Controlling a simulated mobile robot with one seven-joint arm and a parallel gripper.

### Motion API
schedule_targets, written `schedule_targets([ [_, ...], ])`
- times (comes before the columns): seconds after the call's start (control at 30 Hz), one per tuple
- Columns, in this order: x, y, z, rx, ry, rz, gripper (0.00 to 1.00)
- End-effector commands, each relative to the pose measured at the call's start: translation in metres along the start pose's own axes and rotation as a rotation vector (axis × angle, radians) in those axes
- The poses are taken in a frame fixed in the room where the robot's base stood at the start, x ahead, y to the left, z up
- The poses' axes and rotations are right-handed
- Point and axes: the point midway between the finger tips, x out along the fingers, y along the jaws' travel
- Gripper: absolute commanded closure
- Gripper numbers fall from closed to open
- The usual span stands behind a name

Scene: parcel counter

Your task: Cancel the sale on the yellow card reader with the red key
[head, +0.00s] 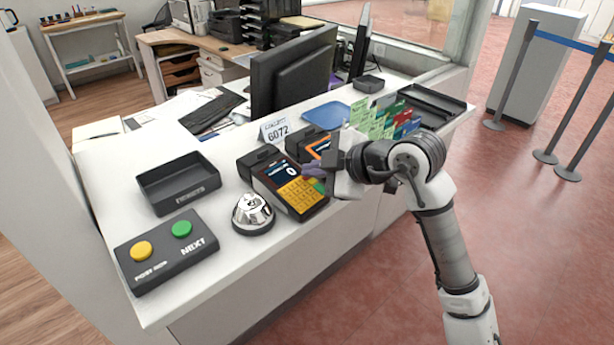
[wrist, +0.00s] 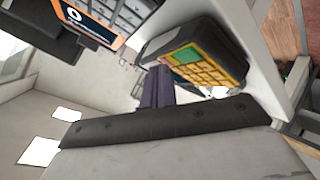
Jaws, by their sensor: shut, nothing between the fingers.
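The yellow card reader (head: 292,190) stands on the white counter, with a dark body, yellow keys and a screen showing 0. In the wrist view its yellow keypad (wrist: 205,70) shows with a green key at the near corner. I cannot make out the red key clearly in either view. My gripper (head: 312,172) is shut and empty, over the right side of this reader near its screen and keys. The closed purple-grey fingers show in the wrist view (wrist: 158,88), beside the keypad; I cannot tell whether they touch it.
An orange-framed reader (head: 318,147) stands just behind. A silver bell (head: 252,212), a black tray (head: 178,183) and a two-button box (head: 165,250) lie to the left. A 6072 sign (head: 277,131) and monitor (head: 290,75) stand behind; a card rack (head: 378,120) stands to the right.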

Motion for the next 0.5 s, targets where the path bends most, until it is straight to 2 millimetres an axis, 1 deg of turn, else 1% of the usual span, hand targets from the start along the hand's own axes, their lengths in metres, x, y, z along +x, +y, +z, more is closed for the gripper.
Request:
schedule_targets([
  [0.37, -0.01, 0.007, -0.007, -0.001, -0.001, 0.0, 1.0],
  [0.5, -0.01, 0.007, -0.007, 0.0, 0.0, 0.0, 1.0],
])
